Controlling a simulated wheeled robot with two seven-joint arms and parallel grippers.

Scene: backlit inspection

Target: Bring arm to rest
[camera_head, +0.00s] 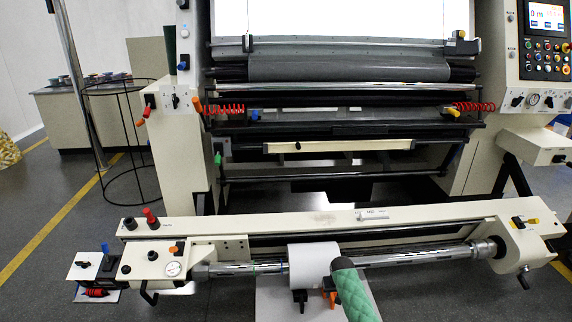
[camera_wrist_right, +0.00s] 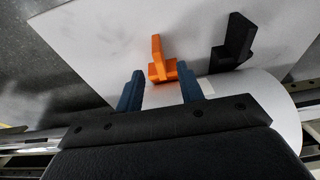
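My right gripper (camera_wrist_right: 158,70) shows in the right wrist view with its two blue fingers spread apart. An orange clamp-like piece (camera_wrist_right: 161,68) appears between and just beyond the fingertips; I cannot tell the exact gap, but the fingers are not closed on it. A black clamp-like piece (camera_wrist_right: 232,45) is to its right. In the head view the orange piece (camera_head: 331,298) and black piece (camera_head: 300,298) hang below a white roll (camera_head: 313,262). A green quilted form (camera_head: 356,292), possibly my right arm's cover, comes up from the bottom edge; no fingers show there. My left gripper is out of view.
The white roll sits on a steel shaft (camera_head: 410,257) along the front of a large cream machine (camera_head: 180,140). A white sheet (camera_head: 275,302) hangs below it. A black wire stand (camera_head: 121,140) and pole (camera_head: 76,85) stand at left.

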